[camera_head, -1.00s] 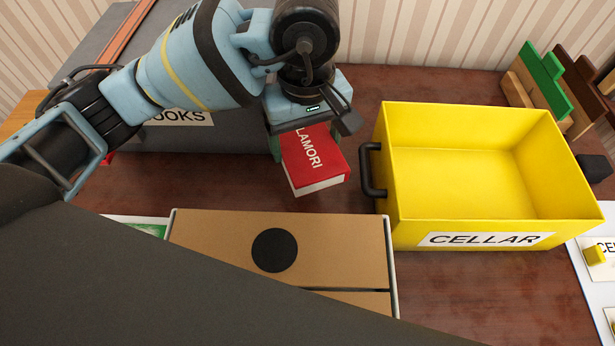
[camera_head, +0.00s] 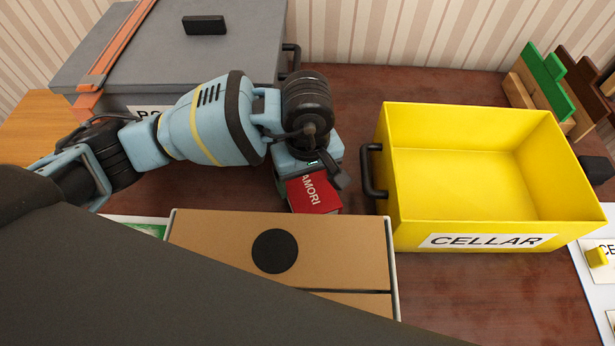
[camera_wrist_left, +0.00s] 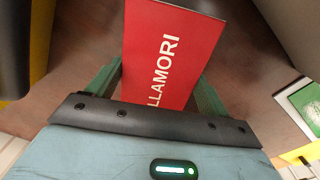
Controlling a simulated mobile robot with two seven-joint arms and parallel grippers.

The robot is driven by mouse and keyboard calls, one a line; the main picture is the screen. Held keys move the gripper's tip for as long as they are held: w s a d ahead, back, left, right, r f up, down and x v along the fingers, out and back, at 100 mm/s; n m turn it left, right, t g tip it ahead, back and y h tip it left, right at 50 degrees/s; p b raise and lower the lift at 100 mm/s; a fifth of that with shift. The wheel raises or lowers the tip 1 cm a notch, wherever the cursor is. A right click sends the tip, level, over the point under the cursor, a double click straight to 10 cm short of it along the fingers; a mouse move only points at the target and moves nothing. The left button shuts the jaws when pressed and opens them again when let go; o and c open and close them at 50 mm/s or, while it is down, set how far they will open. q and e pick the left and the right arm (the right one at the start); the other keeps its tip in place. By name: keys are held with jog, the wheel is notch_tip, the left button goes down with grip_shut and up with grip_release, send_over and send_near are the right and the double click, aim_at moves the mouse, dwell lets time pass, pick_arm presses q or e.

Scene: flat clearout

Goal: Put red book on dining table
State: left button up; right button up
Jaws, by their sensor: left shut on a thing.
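The red book (camera_head: 316,194) with white lettering is held in my left gripper (camera_head: 308,178), low over the dark brown dining table (camera_head: 350,225). In the left wrist view the red book (camera_wrist_left: 168,55) stands out between the two green fingers, and the left gripper (camera_wrist_left: 165,85) is shut on it. I cannot tell whether the book touches the table. Its upper part is hidden by the gripper in the head view. My right gripper is not in view.
A yellow crate marked CELLAR (camera_head: 405,215) stands right of the book. A cardboard box with a black dot (camera_head: 340,250) is just in front. A grey lidded box (camera_head: 100,70) stands behind left. Wooden pieces (camera_head: 545,80) stand at the back right. Bare table shows between box and crate.

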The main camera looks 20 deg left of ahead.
aim_at(308, 182)
pick_arm(q)
jog(key=shift+f, duration=0.2)
jog(key=shift+f, duration=0.15)
jog(key=o, duration=1.1)
jog(key=shift+o, duration=0.2)
notch_tip(308, 182, up, 12)
jog(key=shift+r, duration=0.2)
